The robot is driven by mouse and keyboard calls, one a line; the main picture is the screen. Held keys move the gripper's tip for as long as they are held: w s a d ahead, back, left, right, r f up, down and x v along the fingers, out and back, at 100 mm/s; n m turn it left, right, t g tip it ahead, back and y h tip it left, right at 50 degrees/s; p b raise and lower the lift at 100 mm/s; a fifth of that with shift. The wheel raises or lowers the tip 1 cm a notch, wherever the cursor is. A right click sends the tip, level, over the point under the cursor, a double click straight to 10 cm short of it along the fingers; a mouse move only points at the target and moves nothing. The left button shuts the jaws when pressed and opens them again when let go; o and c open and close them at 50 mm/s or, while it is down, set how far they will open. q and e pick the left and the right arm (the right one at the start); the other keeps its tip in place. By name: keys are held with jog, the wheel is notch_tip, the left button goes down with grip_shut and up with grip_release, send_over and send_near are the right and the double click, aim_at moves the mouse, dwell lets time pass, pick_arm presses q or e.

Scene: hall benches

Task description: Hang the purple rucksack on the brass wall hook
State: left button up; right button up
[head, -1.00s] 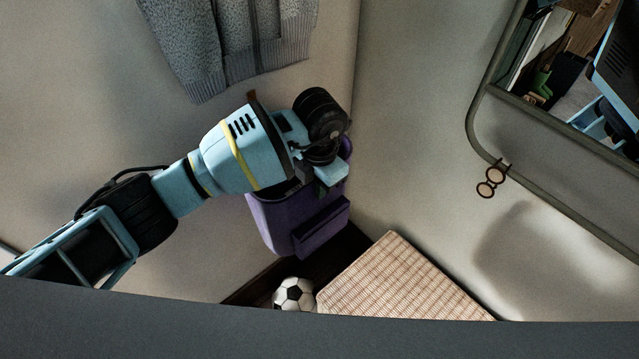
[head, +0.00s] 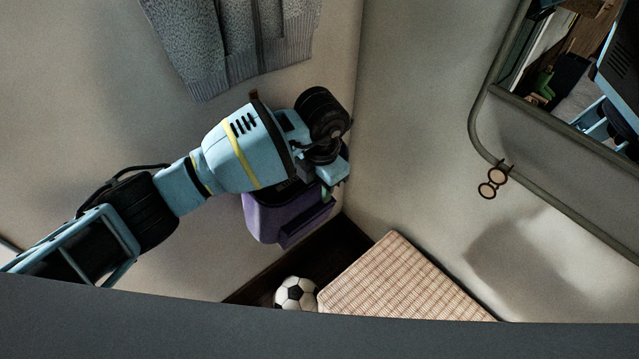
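The purple rucksack (head: 272,218) hangs in the corner, above the dark floor and beside the woven-topped box. Its upper part and straps are hidden behind my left gripper and wrist. My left gripper (head: 326,183) is in front of the rucksack's upper right part. Its fingertips are mostly hidden, so I cannot tell whether they are shut on the rucksack. The brass wall hook cannot be made out; the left arm covers the wall above the rucksack. My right gripper is not in view.
A grey knitted garment (head: 235,45) hangs on the wall above my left arm. A football (head: 295,293) lies on the floor next to a woven-topped box (head: 400,285). A framed mirror (head: 483,120) and a small pair of round-lensed glasses (head: 492,182) are at the right wall.

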pick_arm(q)
jog(key=shift+s+d+f, duration=0.1)
notch_tip(320, 180, up, 8)
dwell(0.6)
